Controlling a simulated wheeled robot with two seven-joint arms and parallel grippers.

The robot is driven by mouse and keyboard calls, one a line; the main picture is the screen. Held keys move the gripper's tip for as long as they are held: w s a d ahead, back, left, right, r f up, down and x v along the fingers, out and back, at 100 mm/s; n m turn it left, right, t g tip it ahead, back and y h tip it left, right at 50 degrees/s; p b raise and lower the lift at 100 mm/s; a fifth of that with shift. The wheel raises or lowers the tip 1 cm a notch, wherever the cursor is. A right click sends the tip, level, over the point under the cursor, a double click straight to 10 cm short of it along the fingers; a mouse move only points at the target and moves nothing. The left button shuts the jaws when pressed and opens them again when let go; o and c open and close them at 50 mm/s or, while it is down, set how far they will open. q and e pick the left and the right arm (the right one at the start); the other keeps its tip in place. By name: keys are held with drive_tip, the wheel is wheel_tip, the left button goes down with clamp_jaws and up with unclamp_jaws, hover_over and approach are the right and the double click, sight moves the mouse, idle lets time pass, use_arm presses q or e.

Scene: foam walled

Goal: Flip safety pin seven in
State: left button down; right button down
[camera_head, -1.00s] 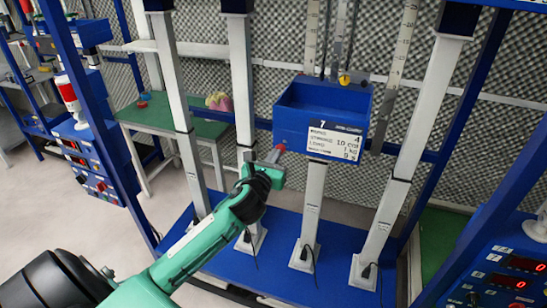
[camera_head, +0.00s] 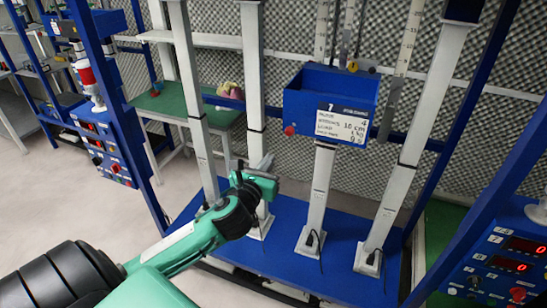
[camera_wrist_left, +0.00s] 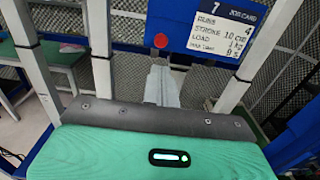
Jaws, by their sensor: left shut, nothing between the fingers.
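The red round knob of safety pin seven (camera_head: 290,131) sits at the lower left of the front of a blue box (camera_head: 301,104). A white job card marked 7 (camera_head: 342,123) is beside it. In the left wrist view the knob (camera_wrist_left: 160,40) is at upper middle, left of the card (camera_wrist_left: 228,26). My left gripper (camera_head: 264,163) is shut and empty, below and left of the knob and apart from it. How deep the pin sits is hidden behind the knob. My right gripper is not in view.
A pale post (camera_head: 318,195) carries the box. Other posts (camera_head: 252,85) (camera_head: 415,135) stand on either side, on a blue base plate (camera_head: 335,255). A green table (camera_head: 165,105) is behind at left. A control panel (camera_head: 505,260) is at lower right.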

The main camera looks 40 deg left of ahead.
use_arm(q)
drive_tip(key=shift+v, duration=0.8)
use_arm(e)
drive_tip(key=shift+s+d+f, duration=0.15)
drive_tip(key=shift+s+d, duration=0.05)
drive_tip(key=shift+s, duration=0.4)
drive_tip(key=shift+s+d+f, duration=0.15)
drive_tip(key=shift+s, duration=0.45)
